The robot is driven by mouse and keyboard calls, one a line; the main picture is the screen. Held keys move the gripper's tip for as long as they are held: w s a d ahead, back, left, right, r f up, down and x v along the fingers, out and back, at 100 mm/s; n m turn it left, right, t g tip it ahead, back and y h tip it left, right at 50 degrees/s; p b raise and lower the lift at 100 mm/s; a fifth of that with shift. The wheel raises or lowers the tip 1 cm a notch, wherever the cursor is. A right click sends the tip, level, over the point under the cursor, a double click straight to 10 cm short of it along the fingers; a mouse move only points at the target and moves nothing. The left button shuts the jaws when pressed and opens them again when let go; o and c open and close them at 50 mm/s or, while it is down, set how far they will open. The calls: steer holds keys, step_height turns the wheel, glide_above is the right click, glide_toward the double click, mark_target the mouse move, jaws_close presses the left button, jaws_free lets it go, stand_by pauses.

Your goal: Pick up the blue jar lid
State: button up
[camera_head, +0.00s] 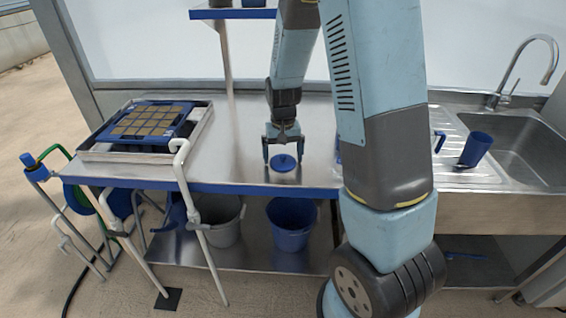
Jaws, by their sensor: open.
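The blue jar lid (284,161) is a round disc with a small knob on top. It sits on a pale jar (284,177) near the front edge of the steel table (235,150). My gripper (283,156) points down over the lid, with its fingers apart, one on each side of it. The gripper looks empty. I cannot tell from this view whether the fingers touch the lid.
A metal tray (92,153) with a blue seed tray (167,106) stands at the left. A sink (535,145) and a blue cup (474,149) are at the right. Buckets stand on the lower shelf. My arm hides part of the table right of the jar.

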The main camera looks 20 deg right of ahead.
steer(key=shift+f, duration=0.35)
steer(key=c, duration=0.8)
